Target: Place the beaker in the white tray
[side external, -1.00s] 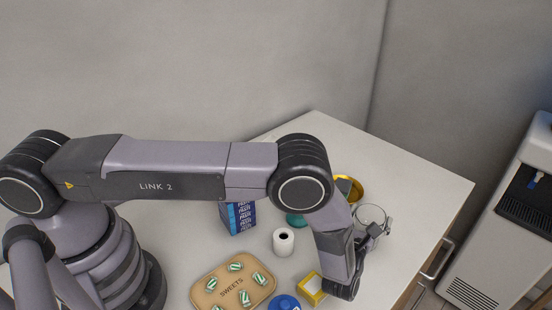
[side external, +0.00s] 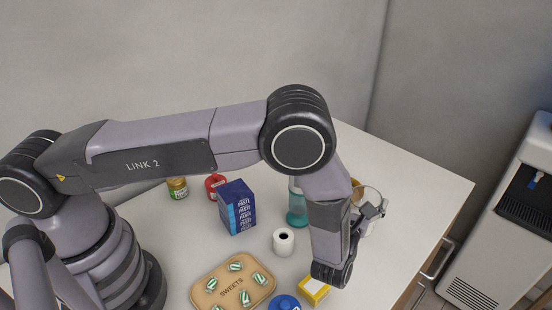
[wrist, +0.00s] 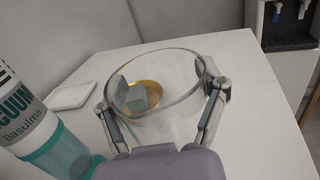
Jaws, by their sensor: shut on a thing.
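The clear glass beaker (wrist: 178,115) is between the two fingers of my gripper (wrist: 165,100), mouth up, in the wrist view. My gripper is shut on it. In the side view the beaker (side external: 369,196) shows at the right of my gripper (side external: 370,212), partly hidden by the wrist, and seems to be off the counter. A flat white square thing (wrist: 73,95), likely the white tray, lies on the counter left of the beaker in the wrist view. I cannot make it out in the side view, where my arm hides part of the counter.
A gold bowl (wrist: 152,92) shows through the beaker glass. A teal-and-white bottle (wrist: 45,135) stands close at left. The counter also holds a blue box (side external: 237,207), a white roll (side external: 284,242), a sweets tray (side external: 233,284) and a yellow box (side external: 314,291). The right counter is clear.

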